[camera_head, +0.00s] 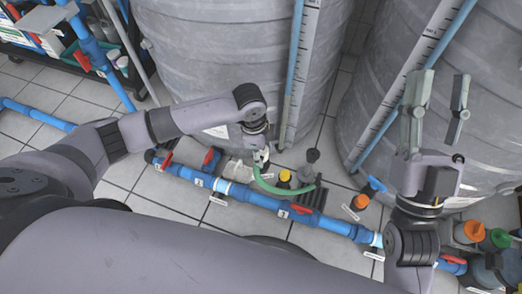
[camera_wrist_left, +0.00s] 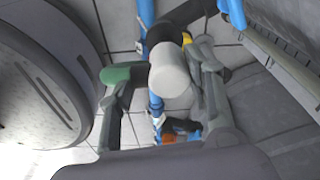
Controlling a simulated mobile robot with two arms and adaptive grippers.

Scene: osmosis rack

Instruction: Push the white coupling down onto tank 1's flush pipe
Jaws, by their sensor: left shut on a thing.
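My left gripper (camera_head: 261,158) is low beside the left grey tank (camera_head: 215,60), just above the blue floor piping (camera_head: 245,194). In the left wrist view it is shut on the white coupling (camera_wrist_left: 170,74), a short pale cylinder between its fingers. In the head view the gripper largely hides the coupling. A blue pipe (camera_wrist_left: 156,103) shows beneath the coupling in the wrist view; I cannot tell whether they touch or which is the flush pipe. My right gripper (camera_head: 437,98) is raised before the right tank (camera_head: 465,105), fingers apart and empty.
A yellow-capped bottle (camera_head: 284,178) stands close by. Red valve handles (camera_head: 302,209) stick up from the piping. Orange- and green-capped containers (camera_head: 472,231) stand at right. A cart (camera_head: 60,45) is at upper left.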

